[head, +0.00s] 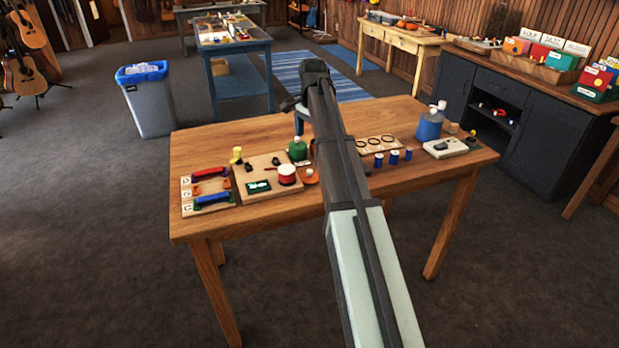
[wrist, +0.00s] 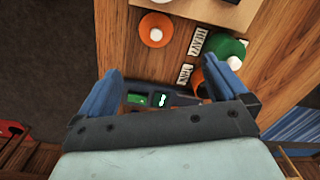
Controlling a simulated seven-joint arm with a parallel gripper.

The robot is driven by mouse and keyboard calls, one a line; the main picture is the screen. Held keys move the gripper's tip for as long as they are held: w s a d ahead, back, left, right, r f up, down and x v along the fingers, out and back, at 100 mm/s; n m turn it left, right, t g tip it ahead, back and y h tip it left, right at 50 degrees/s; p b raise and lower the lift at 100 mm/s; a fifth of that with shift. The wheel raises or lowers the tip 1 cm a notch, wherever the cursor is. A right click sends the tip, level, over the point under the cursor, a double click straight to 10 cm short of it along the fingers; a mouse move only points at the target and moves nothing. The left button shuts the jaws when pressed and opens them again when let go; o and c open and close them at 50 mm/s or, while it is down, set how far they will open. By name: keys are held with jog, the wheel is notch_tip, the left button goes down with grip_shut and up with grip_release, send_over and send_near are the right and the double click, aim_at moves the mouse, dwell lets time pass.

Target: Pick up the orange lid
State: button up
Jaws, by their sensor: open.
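In the wrist view an orange disc with a pale knob (wrist: 155,30), which looks like the orange lid, lies on the wood ahead of my gripper (wrist: 166,74). My gripper is open, its two blue fingers spread wide with nothing held between them. A second orange thing (wrist: 199,82) shows beside the right finger, which partly hides it. In the head view a small orange piece (head: 311,177) lies beside the red and white tub; I cannot tell whether it is the same disc. My gripper (head: 300,122) is over the far part of the table there, partly hidden by my arm.
A green round thing with a white knob (wrist: 232,55) is near the right finger. On the table, a board with coloured pieces (head: 187,196), blue cylinders (head: 394,157) and a blue jug (head: 429,127) stand around.

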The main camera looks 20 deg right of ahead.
aim_at(309, 170)
jog(key=f, duration=0.5)
jog(key=a+f, duration=0.1)
jog(key=f, duration=0.2)
jog(key=shift+s, duration=0.25)
jog(key=shift+d+f, duration=0.15)
jog(key=shift+f, duration=2.55)
jog(key=shift+c, duration=0.4)
jog(key=c, duration=1)
jog(key=shift+w+r, duration=0.1)
jog(key=shift+r, duration=0.05)
